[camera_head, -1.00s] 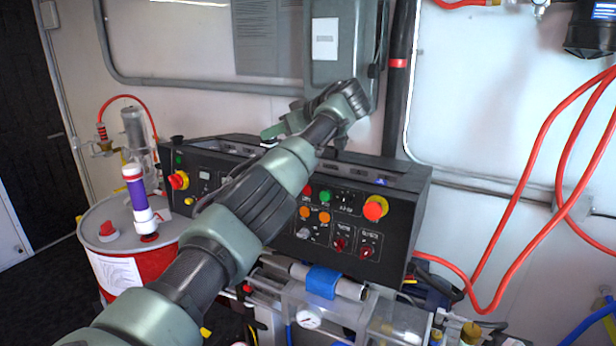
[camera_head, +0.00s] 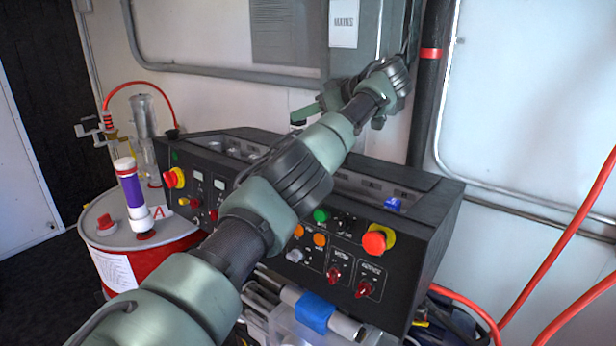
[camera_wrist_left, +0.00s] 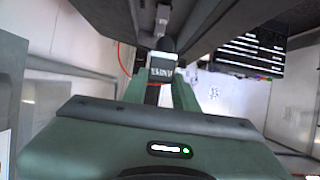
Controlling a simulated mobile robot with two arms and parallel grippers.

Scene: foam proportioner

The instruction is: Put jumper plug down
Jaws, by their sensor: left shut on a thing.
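My left gripper (camera_head: 304,114) is above the top of the black control console (camera_head: 412,232), its fingers extending left from the wrist in the head view. It is shut on the jumper plug. In the left wrist view the plug (camera_wrist_left: 161,71) is a small grey block with a pale lettered face, between the green fingertips (camera_wrist_left: 160,92). A narrower grey metal piece (camera_wrist_left: 161,22) shows just beyond it. In the head view only a small part shows at the fingertips. I cannot tell whether the plug touches the console. My right gripper is not in view.
The console's front carries a red and yellow stop button (camera_head: 375,242) and several knobs. A red and white drum (camera_head: 185,242) with a purple and white cylinder (camera_head: 131,190) stands at left. A grey MAINS box (camera_head: 367,42) is on the wall behind. Red hoses (camera_head: 570,218) hang at right.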

